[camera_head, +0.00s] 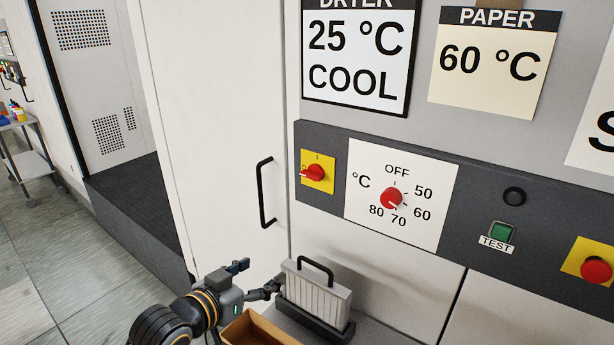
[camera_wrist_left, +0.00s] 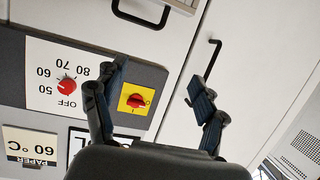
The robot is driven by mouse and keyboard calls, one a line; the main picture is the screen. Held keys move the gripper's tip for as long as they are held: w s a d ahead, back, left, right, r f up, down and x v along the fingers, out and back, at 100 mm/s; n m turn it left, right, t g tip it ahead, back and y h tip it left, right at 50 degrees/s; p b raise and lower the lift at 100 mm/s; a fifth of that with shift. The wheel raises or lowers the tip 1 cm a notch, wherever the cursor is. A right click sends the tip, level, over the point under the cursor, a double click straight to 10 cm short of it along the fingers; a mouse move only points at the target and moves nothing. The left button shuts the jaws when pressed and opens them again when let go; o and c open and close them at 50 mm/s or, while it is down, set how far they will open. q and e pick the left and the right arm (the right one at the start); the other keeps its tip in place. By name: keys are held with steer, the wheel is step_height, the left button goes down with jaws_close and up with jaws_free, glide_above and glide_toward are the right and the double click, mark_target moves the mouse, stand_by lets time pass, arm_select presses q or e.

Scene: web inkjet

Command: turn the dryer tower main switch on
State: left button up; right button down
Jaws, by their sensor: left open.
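The main switch (camera_head: 314,172) is a red rotary knob on a yellow plate at the left end of the dark dryer panel. Its handle lies roughly sideways, its end to the left by the O mark; an I mark is above. My left gripper (camera_head: 258,279) is open and empty, below and left of the switch, apart from it. In the left wrist view, which is upside down, the switch (camera_wrist_left: 136,100) shows between the open fingers of the left gripper (camera_wrist_left: 158,76), nearer the left finger. My right gripper is out of view.
A red temperature dial (camera_head: 391,198) is right of the switch, its white mark unclear. A green test button (camera_head: 502,232) and red stop button (camera_head: 596,269) sit further right. A black door handle (camera_head: 264,193) is left. A handled filter block (camera_head: 318,295) and cardboard box (camera_head: 258,330) stand below.

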mark_target(309, 176)
arm_select(q)
steer(key=w+d+r+m+t+h, duration=0.1)
steer(key=w+r+m+t+h, duration=0.2)
steer(key=r, duration=1)
steer(key=shift+n+g, duration=0.5)
steer(key=shift+n, duration=0.2)
steer(key=p+x, duration=0.1)
steer(key=x, duration=0.3)
steer(key=p+x, duration=0.1)
steer(key=x, duration=0.4)
steer(key=p+x, duration=0.1)
steer(key=x, duration=0.4)
steer(key=shift+r+p, duration=0.25)
steer(key=shift+p, duration=0.1)
steer(key=shift+w+d+f, duration=0.1)
steer(key=shift+w+d, duration=0.15)
steer(key=shift+w, duration=0.2)
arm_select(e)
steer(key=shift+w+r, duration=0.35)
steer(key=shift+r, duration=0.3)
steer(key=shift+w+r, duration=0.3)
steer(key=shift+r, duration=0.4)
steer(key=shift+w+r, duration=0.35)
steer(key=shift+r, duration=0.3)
arm_select(q)
steer(key=c, duration=1.2)
